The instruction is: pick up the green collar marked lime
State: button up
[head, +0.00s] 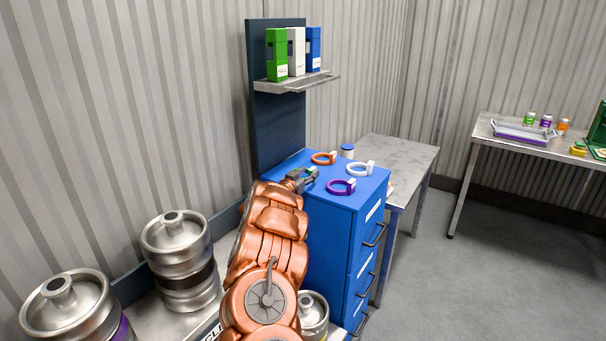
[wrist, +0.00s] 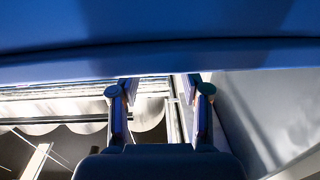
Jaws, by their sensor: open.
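My gripper (head: 303,178) is over the back left part of the blue cabinet's top in the head view. In the wrist view my gripper (wrist: 159,92) has its two fingers apart, with no collar visible between them. A small bit of green (head: 311,171) shows at the gripper's tip in the head view. It may be the green collar, mostly hidden behind the gripper; no lime mark can be read. An orange collar (head: 323,160), a white collar (head: 354,171) and a purple collar (head: 340,192) lie on the cabinet top, to the right of the gripper.
The blue cabinet (head: 334,225) has drawers with handles. A white jar with a blue lid (head: 347,152) stands at its back edge. Green, white and blue holders stand on a shelf (head: 296,83) above. Kegs (head: 182,260) stand at left. A grey table (head: 395,150) adjoins the cabinet.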

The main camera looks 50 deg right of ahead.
jog(key=shift+w+d, duration=0.1)
jog(key=shift+d, duration=1.05)
grip_shut()
